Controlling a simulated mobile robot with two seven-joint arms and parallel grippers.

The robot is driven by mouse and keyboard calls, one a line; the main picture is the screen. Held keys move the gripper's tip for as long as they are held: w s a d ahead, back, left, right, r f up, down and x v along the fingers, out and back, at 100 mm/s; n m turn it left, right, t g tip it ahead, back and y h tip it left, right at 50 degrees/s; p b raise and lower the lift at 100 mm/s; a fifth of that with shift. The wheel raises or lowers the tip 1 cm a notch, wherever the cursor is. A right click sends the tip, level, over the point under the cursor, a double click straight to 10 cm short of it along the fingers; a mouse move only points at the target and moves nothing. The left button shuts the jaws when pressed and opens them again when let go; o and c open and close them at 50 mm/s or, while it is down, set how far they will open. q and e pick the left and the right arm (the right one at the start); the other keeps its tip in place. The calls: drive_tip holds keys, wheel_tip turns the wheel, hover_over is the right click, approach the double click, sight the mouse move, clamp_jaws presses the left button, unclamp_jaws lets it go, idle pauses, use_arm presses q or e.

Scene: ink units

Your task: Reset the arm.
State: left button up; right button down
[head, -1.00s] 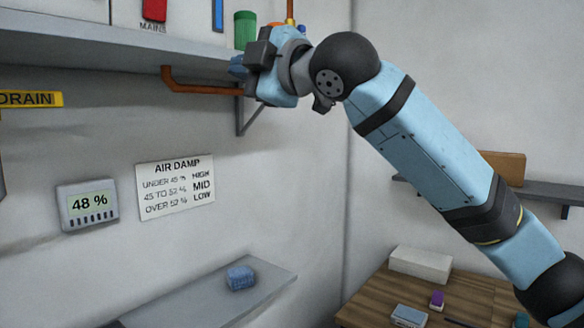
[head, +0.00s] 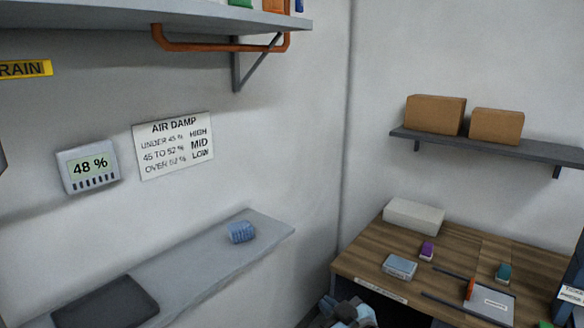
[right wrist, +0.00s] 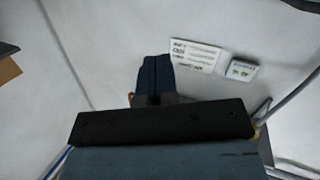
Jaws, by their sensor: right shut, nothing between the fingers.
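My right arm shows only as a small part at the bottom edge of the head view, with the right gripper (head: 346,311) low in front of the wooden desk's left end. In the right wrist view the dark fingers of the right gripper (right wrist: 154,77) are together, with nothing between them. My left gripper is not in view.
A wooden desk (head: 455,254) holds a white box (head: 414,216), a grey-blue box (head: 399,267) and small purple and teal items. A grey ledge (head: 200,262) holds a blue ribbed block (head: 241,232) and a dark pad (head: 106,303). A meter (head: 88,167) reads 48 %.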

drive_tip(key=s+d+f+m+g+h, duration=0.1)
drive_tip(key=s+d+f+m, duration=0.1)
drive_tip(key=s+d+f, duration=0.2)
drive_tip(key=s+d+f+m+g+h+p, duration=0.1)
drive_tip(key=s+d+f, duration=0.3)
drive_tip(key=s+f, duration=0.7)
drive_tip(key=s+d+f+m+g+h+p, duration=0.1)
drive_tip(key=s+d+f+m+h, duration=0.1)
drive_tip(key=s+f, duration=0.6)
drive_tip(key=s+d+h, duration=0.1)
drive_tip(key=s+d, duration=0.1)
drive_tip(key=s, duration=0.3)
drive_tip(key=shift+m, duration=0.4)
